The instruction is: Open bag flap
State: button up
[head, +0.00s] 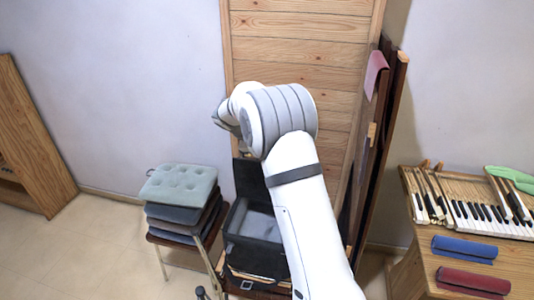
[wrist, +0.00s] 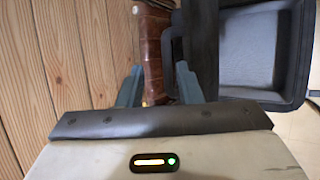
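The black bag (head: 256,221) stands open in front of the wood panel, and its grey inside shows. Its dark flap (head: 249,178) stands raised at the back. In the wrist view the bag's open box (wrist: 248,55) is at upper right. A brown leather handle (wrist: 152,50) runs up the picture beside the dark flap edge. My gripper (wrist: 160,68) has its two fingers apart, one on each side of the handle, with a small gap visible at the right finger. In the head view my arm hides the fingers and part of the bag.
A stool with stacked cushions (head: 180,186) stands left of the bag. The wood panel (head: 300,50) rises close behind it. At right is a wooden bench with piano keys (head: 480,213) and blue and red rolls (head: 464,249). Floor at left is clear.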

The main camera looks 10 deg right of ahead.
jog(key=v, duration=0.3)
jog(key=shift+r, duration=0.1)
jog(key=s+d+r+m+y, duration=0.1)
jog(key=s+r+m+y, duration=0.2)
jog(key=s, duration=0.8)
jog(key=s+d+r+m+y, duration=0.1)
jog(key=s+r+m, duration=0.3)
jog(key=s, duration=0.7)
jog(key=s+a+f+m+y, duration=0.1)
jog(key=s+m, duration=0.1)
jog(key=s, duration=0.8)
jog(key=s+a+m+y, duration=0.1)
jog(key=s+m+y, duration=0.1)
jog(key=s, duration=0.7)
jog(key=shift+s+a+f, duration=0.25)
jog(key=shift+s+f, duration=0.15)
